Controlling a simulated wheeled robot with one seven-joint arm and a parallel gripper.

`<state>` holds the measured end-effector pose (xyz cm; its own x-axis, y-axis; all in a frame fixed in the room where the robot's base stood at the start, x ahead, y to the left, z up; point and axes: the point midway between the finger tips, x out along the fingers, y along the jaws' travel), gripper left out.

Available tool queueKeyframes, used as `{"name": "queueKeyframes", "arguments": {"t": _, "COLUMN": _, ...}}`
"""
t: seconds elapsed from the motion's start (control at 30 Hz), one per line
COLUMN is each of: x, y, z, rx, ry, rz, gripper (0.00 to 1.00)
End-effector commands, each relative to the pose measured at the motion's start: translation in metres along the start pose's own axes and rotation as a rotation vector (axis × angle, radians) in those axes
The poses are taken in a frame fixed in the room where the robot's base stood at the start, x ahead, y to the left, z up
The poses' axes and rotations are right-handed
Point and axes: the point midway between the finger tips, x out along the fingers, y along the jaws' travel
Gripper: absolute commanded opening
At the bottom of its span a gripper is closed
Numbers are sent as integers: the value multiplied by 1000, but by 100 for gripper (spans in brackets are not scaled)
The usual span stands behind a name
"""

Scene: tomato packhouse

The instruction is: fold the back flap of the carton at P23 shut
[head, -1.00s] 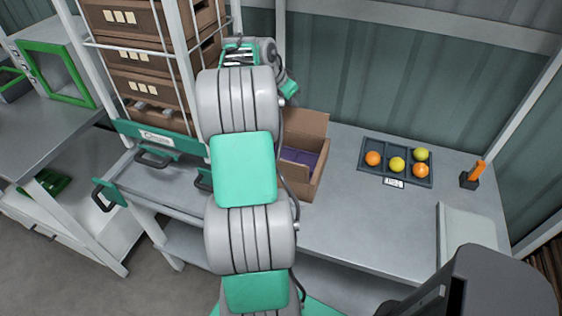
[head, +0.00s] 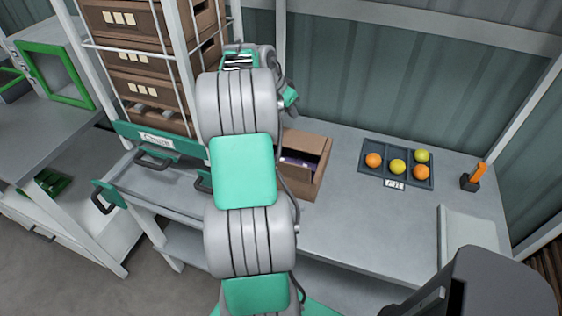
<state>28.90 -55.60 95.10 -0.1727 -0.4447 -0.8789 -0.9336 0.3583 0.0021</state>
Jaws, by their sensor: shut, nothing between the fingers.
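The brown cardboard carton (head: 312,178) stands on the grey bench, just right of my arm, which hides its left side. Its back flap (head: 307,143) leans forward over the rear of the opening. A dark gap with some purple inside (head: 297,161) still shows in front of the flap. My gripper (head: 290,104) is small in view above and behind the carton's back edge, seen beside my arm. It is shut and empty. I cannot tell whether it touches the flap.
A dark tray (head: 408,171) with orange and yellow tomatoes lies right of the carton. Beyond it stands an orange-handled item in a black holder (head: 469,181). A rack of brown crates (head: 139,57) stands left of my arm.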

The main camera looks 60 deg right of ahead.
Motion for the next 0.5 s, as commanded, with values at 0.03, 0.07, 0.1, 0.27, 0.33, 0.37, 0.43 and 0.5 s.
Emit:
{"name": "queueKeyframes", "arguments": {"t": 0.03, "x": 0, "y": 0, "z": 0, "rx": 0, "ry": 0, "rz": 0, "gripper": 0}}
{"name": "queueKeyframes", "arguments": {"t": 0.07, "x": 0, "y": 0, "z": 0, "rx": 0, "ry": 1, "rz": 0, "gripper": 0}}
{"name": "queueKeyframes", "arguments": {"t": 0.1, "x": 0, "y": 0, "z": 0, "rx": 0, "ry": 1, "rz": -1, "gripper": 0}}
{"name": "queueKeyframes", "arguments": {"t": 0.27, "x": -3, "y": 0, "z": -2, "rx": 1, "ry": 2, "rz": -1, "gripper": 0}}
{"name": "queueKeyframes", "arguments": {"t": 0.33, "x": -9, "y": 0, "z": -6, "rx": 2, "ry": 2, "rz": -2, "gripper": 0}}
{"name": "queueKeyframes", "arguments": {"t": 0.37, "x": -13, "y": 0, "z": -7, "rx": 2, "ry": 2, "rz": -2, "gripper": 0}}
{"name": "queueKeyframes", "arguments": {"t": 0.43, "x": -21, "y": 0, "z": -12, "rx": 2, "ry": 2, "rz": -2, "gripper": 0}}
{"name": "queueKeyframes", "arguments": {"t": 0.5, "x": -28, "y": 0, "z": -16, "rx": 2, "ry": 2, "rz": -2, "gripper": 0}}
